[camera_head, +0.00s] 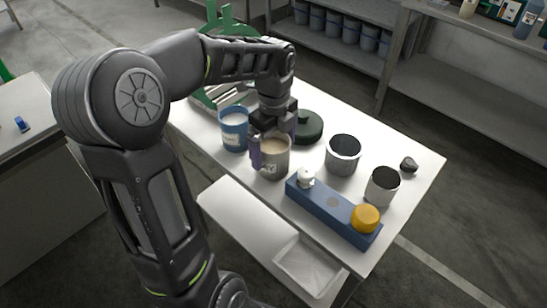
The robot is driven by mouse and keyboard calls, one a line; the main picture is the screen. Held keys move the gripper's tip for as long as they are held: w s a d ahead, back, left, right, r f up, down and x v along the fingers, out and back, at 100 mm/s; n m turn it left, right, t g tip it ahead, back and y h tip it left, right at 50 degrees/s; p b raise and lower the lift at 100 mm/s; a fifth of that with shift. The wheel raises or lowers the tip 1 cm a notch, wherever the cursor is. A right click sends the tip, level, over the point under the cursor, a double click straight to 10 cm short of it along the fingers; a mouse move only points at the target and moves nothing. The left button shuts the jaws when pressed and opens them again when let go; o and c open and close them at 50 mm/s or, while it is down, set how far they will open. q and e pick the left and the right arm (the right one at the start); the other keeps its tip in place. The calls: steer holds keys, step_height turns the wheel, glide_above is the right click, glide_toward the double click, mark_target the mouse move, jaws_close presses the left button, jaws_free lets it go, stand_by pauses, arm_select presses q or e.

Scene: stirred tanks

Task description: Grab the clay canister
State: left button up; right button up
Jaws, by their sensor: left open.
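The clay canister (274,164) is a grey-brown can with pale contents and a label partly readable as "AY". It stands upright on the white table (411,157). My left gripper (274,138) reaches down over it, open. One purple-tipped finger is at the can's left side, and the other is behind its right rim. I cannot tell whether either finger touches the can. The gripper hides part of the can's back rim. My right gripper is not in view.
A blue canister (234,131) stands close left of the clay one. A blue block (327,208) with white and orange knobs lies in front.

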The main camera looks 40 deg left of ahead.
arm_select(q)
step_height(320, 180, down, 5)
steer(key=shift+f+p, duration=0.1)
steer(key=shift+p, duration=0.25)
stand_by(0.3)
steer(key=shift+c, duration=0.2)
steer(key=c, duration=1.9)
